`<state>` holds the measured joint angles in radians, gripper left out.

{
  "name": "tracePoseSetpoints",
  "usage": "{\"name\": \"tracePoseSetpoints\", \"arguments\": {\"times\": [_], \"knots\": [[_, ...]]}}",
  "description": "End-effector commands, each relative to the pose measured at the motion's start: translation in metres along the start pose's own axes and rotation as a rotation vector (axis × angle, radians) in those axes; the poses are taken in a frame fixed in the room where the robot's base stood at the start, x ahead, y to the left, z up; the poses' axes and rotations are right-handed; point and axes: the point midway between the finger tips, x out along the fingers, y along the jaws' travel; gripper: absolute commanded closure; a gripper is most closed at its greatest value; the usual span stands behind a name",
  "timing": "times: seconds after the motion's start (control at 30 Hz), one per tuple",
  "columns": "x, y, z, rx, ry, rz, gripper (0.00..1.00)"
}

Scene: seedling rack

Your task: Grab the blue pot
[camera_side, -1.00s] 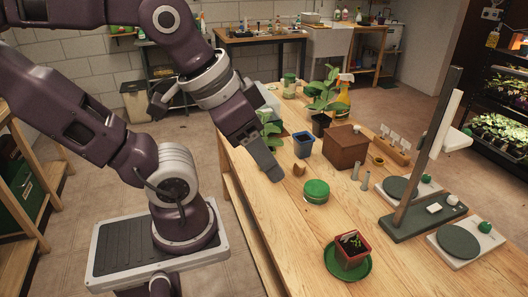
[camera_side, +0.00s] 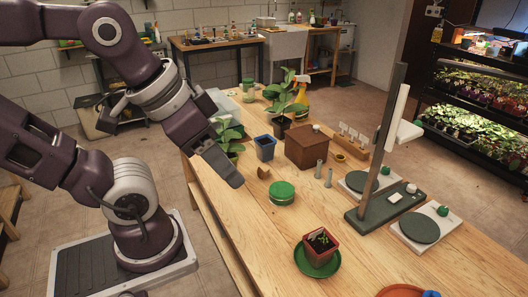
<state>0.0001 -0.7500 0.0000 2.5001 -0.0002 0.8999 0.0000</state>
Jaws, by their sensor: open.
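The blue pot (camera_side: 264,150) is a small square pot that stands upright on the wooden table, in front of a leafy potted plant and left of a brown box. It seems to hold dark soil. My gripper (camera_side: 232,180) is over the table's left part, to the left of the blue pot and nearer the camera, pointing down to the right. It is open and apart from the pot. Its fingers overlap in this view, so the gap between them is hidden.
A terracotta piece (camera_side: 263,173) and a green round tin (camera_side: 281,192) lie near my gripper. The brown box (camera_side: 307,148) stands right of the pot. A leafy plant (camera_side: 229,133) is behind my gripper. A red pot (camera_side: 320,248) sits on a green saucer. The table's front left is clear.

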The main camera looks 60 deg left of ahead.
Motion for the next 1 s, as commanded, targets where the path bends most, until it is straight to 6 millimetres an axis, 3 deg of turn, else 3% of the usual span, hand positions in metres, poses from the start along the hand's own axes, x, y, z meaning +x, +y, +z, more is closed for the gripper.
{"name": "tracePoseSetpoints", "arguments": {"times": [0.2,0.37,0.63,0.73,0.87,1.0], "knots": [[0.0,0.0,0.0,0.0,0.0,0.0,0.45],[0.0,0.0,0.0,0.0,0.0,0.0,0.19],[-0.001,0.0,0.0,0.0,0.0,0.0,0.19],[-0.012,0.0,-0.008,0.0,0.005,0.0,0.19],[-0.049,0.0,-0.028,0.0,0.009,0.0,0.19],[-0.049,0.028,-0.12,-0.013,0.189,0.127,0.19]]}}
